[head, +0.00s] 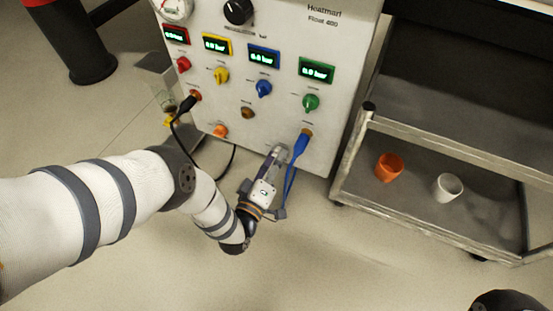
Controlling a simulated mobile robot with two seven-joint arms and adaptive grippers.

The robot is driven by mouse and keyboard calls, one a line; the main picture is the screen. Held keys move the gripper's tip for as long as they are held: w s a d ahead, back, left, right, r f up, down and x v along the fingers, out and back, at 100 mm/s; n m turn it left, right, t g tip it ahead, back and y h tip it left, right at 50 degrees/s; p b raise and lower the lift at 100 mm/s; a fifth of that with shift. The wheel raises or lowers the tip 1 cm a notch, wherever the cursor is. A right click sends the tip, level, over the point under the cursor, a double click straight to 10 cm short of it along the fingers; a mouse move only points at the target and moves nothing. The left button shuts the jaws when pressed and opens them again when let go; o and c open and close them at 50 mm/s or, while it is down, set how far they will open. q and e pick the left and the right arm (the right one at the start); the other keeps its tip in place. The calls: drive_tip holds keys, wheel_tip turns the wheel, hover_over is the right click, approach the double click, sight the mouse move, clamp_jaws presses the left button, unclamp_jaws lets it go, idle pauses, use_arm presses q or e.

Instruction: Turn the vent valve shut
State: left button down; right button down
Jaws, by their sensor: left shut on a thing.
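My left gripper (278,152) reaches up to the lower edge of the white instrument panel (240,135), left of a blue plug. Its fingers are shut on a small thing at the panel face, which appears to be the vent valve. The fingers hide nearly all of it, so its turn position cannot be read. My right gripper is not in view; only a dark rounded part of me shows at the bottom right.
The blue plug and cable (300,146) hang close beside the left gripper. Red, yellow, blue (264,88) and green (311,102) knobs sit higher on the panel. A black cable (174,134) loops near my arm. A cart at right holds orange (389,167) and white (448,187) cups.

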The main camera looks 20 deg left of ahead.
use_arm(q)
drive_tip(key=c, duration=1.2)
unclamp_jaws()
drive_tip(key=s, duration=1.2)
drive_tip(key=shift+a, duration=0.2)
